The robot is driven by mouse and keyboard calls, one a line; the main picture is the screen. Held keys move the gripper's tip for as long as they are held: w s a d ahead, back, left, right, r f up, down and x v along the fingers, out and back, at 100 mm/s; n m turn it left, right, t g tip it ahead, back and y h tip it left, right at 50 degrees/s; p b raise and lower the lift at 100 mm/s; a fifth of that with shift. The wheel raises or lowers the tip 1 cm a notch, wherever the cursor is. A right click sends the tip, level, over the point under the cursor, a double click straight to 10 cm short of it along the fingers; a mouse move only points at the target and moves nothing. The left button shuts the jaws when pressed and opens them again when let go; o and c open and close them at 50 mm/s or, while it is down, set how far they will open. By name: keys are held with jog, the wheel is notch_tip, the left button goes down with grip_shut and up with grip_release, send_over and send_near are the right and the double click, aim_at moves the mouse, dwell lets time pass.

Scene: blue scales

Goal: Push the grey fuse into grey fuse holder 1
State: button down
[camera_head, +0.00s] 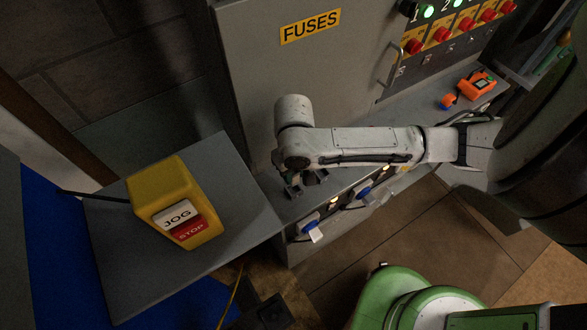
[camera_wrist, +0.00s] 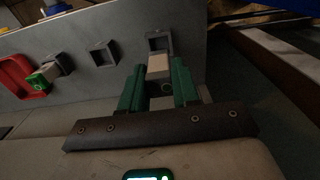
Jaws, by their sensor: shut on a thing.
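In the wrist view, my gripper (camera_wrist: 158,72) has its green fingers closed on the grey fuse (camera_wrist: 158,67), a pale block between them. A square grey holder frame (camera_wrist: 158,38) is directly beyond the fuse, in line with it. The fuse's far end is at or very near the frame; how deep it sits I cannot tell. A second grey frame (camera_wrist: 103,54) to the left looks empty. No number shows, so I cannot tell which is holder 1. In the head view, my gripper (camera_head: 300,186) points down at the grey ledge; the fuse is hidden there.
Left of the frames in the wrist view are a holder with a green part (camera_wrist: 40,78) and a red frame (camera_wrist: 15,76). In the head view, a yellow JOG/STOP box (camera_head: 174,200) stands on the left table. An orange device (camera_head: 477,84) lies right on the ledge.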

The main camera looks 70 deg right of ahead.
aim_at(294, 183)
jog(key=shift+f+b, duration=1.65)
jog(key=shift+f, duration=0.65)
jog(key=shift+r+p, duration=0.1)
jog(key=shift+p, duration=0.7)
jog(key=shift+f+b, duration=0.4)
jog(key=shift+f, duration=0.3)
dwell(0.6)
jog(key=c, duration=0.8)
grip_release()
jog(key=shift+o, duration=0.2)
jog(key=shift+r, duration=0.15)
notch_tip(294, 183, up, 11)
jog(key=shift+f, duration=0.2)
